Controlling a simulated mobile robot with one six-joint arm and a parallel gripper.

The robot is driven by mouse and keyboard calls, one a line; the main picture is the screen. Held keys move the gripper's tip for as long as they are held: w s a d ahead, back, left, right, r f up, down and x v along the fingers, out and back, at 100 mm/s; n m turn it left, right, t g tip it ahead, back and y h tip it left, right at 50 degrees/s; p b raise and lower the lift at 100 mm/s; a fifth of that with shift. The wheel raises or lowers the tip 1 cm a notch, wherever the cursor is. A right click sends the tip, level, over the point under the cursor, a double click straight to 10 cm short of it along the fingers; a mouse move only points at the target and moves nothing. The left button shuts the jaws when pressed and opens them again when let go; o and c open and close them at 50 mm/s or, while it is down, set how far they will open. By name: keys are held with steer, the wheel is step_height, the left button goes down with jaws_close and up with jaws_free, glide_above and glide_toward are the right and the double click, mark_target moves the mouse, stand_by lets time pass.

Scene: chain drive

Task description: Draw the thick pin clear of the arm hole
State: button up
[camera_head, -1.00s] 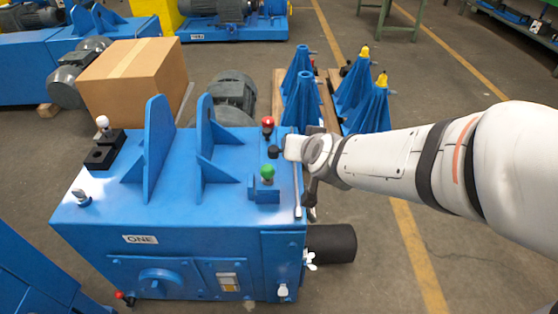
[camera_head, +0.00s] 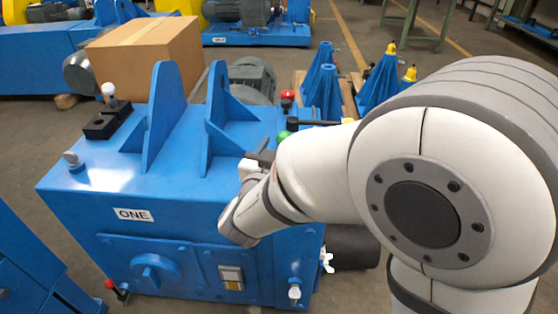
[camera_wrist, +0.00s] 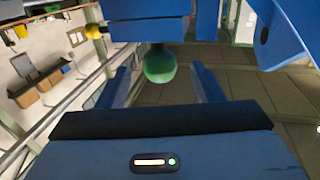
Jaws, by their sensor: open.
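The machine labelled ONE (camera_head: 180,205) is blue and has two upright blue brackets (camera_head: 162,115) on top. A green ball knob (camera_head: 284,135) shows partly behind my arm, near the right side of its top. A red knob (camera_head: 287,97) stands farther back. I cannot tell which knob belongs to the thick pin, and no arm hole is clearly visible. In the wrist view my gripper (camera_wrist: 161,72) is open and empty. The green knob (camera_wrist: 160,65) appears between its blue fingers, under a blue block (camera_wrist: 148,30); the depth gap is unclear. My arm hides the machine's right front.
A white-knobbed piece in a black block (camera_head: 108,95) and a grey pin (camera_head: 74,161) stand on the machine's left. A cardboard box (camera_head: 150,58) is behind. Blue stands (camera_head: 323,85), some yellow-topped, are at the back right. A black cylinder (camera_head: 352,248) projects at the right.

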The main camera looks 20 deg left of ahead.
mark_target(285, 138)
steer(key=shift+w+b, duration=0.4)
steer(key=shift+w, duration=1.65)
steer(key=shift+c, duration=0.3)
steer(key=c, duration=1.2)
steer(key=shift+r, duration=0.1)
